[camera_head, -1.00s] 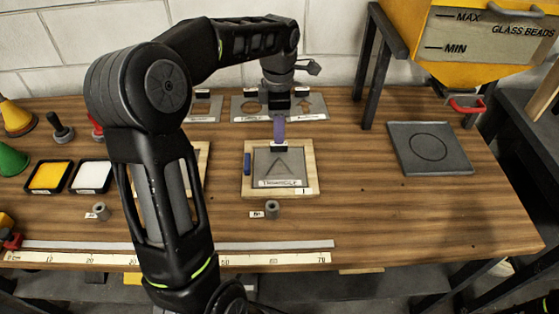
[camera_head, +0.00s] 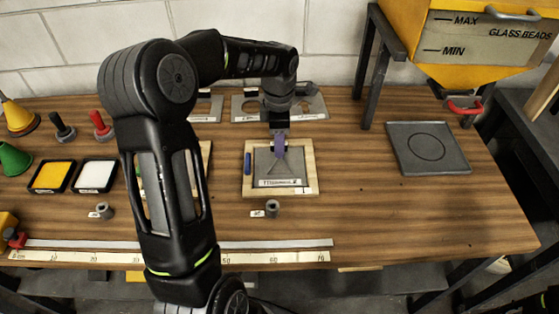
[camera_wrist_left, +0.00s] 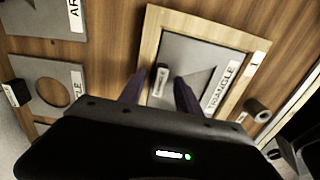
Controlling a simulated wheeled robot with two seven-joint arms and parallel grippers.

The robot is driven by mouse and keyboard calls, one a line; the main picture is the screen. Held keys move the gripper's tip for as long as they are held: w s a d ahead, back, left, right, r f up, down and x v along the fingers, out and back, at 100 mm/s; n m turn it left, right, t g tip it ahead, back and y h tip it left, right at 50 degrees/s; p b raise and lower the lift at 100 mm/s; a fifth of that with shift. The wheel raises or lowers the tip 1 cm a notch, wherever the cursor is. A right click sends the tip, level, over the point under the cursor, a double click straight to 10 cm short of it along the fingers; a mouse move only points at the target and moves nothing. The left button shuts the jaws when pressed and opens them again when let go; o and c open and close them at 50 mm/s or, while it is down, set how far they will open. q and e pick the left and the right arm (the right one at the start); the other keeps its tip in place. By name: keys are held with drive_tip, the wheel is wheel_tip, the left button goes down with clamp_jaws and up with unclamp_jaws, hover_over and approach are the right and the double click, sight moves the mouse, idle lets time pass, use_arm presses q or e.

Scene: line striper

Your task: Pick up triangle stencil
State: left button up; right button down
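The triangle stencil (camera_head: 296,166) is a grey plate with a triangular cutout and a TRIANGLE label, lying flat in a light wooden frame (camera_head: 314,165). It also shows in the left wrist view (camera_wrist_left: 206,62), with its small upright dark tab (camera_wrist_left: 160,78) with a white label near one edge. My left gripper (camera_head: 280,147) points down over the stencil's far edge, where it hides the tab in the head view. In the left wrist view its purple fingers (camera_wrist_left: 160,92) are apart, with the tab between them; contact cannot be told. My right gripper is out of view.
Other stencil plates (camera_head: 312,106) lie behind at the wall. A blue block (camera_head: 247,163) sits at the frame's left side, and a grey ring (camera_head: 272,208) in front. A dark square plate (camera_head: 428,148) lies to the right. The bench's front right is clear.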

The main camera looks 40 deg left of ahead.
use_arm(q)
drive_tip(key=shift+c, duration=0.3)
clamp_jaws()
idle(0.4)
